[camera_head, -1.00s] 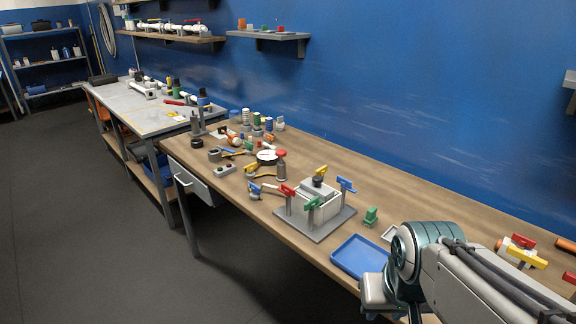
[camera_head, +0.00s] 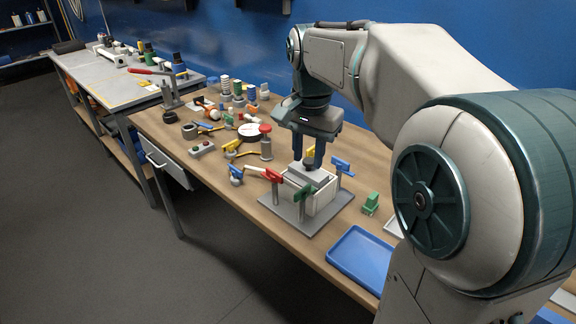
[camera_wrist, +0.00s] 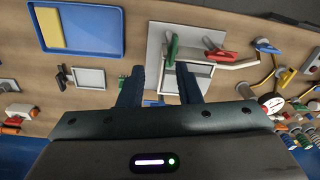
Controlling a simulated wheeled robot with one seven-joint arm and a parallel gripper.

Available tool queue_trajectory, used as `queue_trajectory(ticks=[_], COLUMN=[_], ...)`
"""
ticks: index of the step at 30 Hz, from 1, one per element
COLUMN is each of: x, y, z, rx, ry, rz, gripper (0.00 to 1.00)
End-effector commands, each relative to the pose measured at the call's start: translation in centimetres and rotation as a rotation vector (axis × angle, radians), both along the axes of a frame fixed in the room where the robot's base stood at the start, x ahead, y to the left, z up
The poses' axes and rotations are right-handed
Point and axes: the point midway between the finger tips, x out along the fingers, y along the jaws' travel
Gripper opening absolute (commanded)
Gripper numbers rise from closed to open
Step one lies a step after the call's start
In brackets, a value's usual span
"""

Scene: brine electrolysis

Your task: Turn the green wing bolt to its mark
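The green wing bolt (camera_head: 303,195) stands on a post at the front corner of a grey base plate (camera_head: 333,214), beside a white box (camera_head: 324,199). In the wrist view the green wing bolt (camera_wrist: 172,50) shows just beyond my fingertips, slightly right of their middle. Its mark is too small to make out. My gripper (camera_head: 309,161) points down over the box, behind the green wing bolt and apart from it. In the wrist view its two fingers (camera_wrist: 160,75) are spread with nothing held between them. Part of the box is hidden by the fingers.
Red (camera_head: 271,175), blue (camera_head: 342,165) and yellow (camera_head: 311,151) wing bolts stand around the box. A green block (camera_head: 370,203) and a blue tray (camera_head: 358,256) lie to the right. A red-topped cylinder (camera_head: 266,142) and loose parts crowd the left.

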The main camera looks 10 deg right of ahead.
Motion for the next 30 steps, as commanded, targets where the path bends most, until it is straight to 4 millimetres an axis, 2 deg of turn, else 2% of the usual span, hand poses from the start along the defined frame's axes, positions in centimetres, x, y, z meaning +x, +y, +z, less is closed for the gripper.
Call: queue_trajectory(ticks=[1, 6, 10, 13, 17, 24, 30], x=[1.4, 3.7, 4.4, 4.4, 4.3, 4.3, 4.3], y=[-0.1, -0.3, -0.3, -0.4, -0.4, -0.4, -0.4], z=[0.0, 0.7, 0.7, -0.1, -2.3, -7.5, -10.9], rx=[0.006, 0.017, 0.02, 0.02, 0.02, 0.02, 0.02], ry=[0.014, 0.045, 0.053, 0.056, 0.057, 0.057, 0.055], rz=[-0.051, -0.179, -0.216, -0.222, -0.221, -0.221, -0.22], gripper=[0.31, 0.31, 0.31, 0.31, 0.31, 0.31, 0.31])
